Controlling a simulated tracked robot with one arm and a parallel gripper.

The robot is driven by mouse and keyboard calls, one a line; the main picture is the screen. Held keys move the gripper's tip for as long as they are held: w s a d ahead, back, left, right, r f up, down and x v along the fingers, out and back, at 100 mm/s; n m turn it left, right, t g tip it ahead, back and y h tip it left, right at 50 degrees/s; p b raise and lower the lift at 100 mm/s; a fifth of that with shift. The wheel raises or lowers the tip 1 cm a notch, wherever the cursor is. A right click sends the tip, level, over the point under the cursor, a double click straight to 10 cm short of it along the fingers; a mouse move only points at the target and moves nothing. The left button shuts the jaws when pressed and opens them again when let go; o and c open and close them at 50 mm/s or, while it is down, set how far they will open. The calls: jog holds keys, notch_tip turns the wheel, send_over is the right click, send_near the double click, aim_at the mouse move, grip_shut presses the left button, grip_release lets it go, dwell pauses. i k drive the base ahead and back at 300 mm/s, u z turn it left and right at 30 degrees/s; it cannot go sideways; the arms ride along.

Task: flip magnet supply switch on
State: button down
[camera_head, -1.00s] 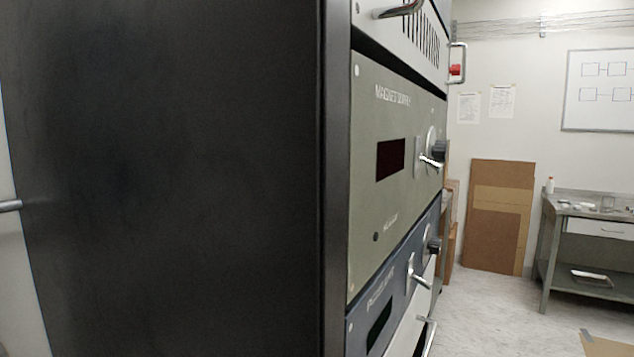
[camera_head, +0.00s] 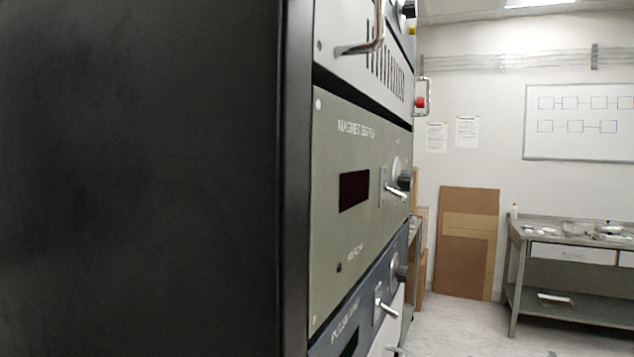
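The magnet supply (camera_head: 335,235) is a grey-green panel in a black rack, seen at a steep angle in the head view. It has a dark, unlit display (camera_head: 354,190). Its switch (camera_head: 394,191) is a silver toggle lever right of the display, slanting down toward the lower right. A dark round knob (camera_head: 404,180) sits just beyond the switch. My gripper is not in view, so its opening and its distance from the switch cannot be seen.
The rack's black side wall (camera_head: 140,180) fills the left. A blue panel with a similar toggle (camera_head: 384,308) lies below. A metal handle (camera_head: 368,42) sticks out above. Open floor (camera_head: 455,325) lies right, before cardboard sheets (camera_head: 466,245) and a workbench (camera_head: 565,270).

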aim_at(402, 195)
jog(key=z, duration=0.35)
jog(key=i, duration=0.85)
jog(key=z, duration=0.05)
